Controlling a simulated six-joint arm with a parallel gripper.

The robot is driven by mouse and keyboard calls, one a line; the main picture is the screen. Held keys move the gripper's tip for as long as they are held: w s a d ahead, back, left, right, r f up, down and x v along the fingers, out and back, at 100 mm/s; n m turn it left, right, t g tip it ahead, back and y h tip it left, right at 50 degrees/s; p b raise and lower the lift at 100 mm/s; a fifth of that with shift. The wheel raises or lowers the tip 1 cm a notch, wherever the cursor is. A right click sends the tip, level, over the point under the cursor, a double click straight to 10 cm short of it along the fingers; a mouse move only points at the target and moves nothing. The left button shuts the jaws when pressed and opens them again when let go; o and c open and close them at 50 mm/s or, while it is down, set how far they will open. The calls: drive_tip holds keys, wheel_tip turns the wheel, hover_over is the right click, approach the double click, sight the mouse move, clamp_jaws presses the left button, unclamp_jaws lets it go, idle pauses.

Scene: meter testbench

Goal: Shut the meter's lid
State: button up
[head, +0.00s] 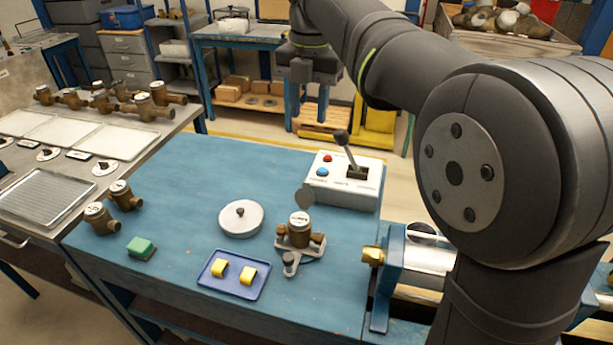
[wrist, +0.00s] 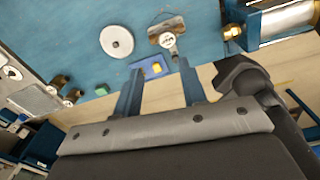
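The meter (head: 299,231) is a brass body with a white dial, seated in a small grey fixture on the blue bench. Its round grey lid (head: 305,197) stands open, raised behind the dial. In the wrist view the meter's dial (wrist: 167,40) shows beyond the fingertips; I cannot make out the lid clearly there. My gripper (wrist: 160,67) is open and empty, its two blue fingers spread apart. In the head view my gripper hangs high above the bench's far side, behind and well apart from the meter.
A control box (head: 343,181) with a lever stands behind the meter. A blue clamp (head: 389,275) stands to the right. The bench's back left is clear.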

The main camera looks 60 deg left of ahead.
sight(306, 183)
drive_tip(key=shift+n, duration=0.7)
drive_tip(key=f, duration=1.7)
drive_tip(key=shift+s+a+f, duration=0.1)
drive_tip(key=shift+s+f, duration=0.05)
drive_tip(key=shift+s, duration=0.05)
clamp_jaws()
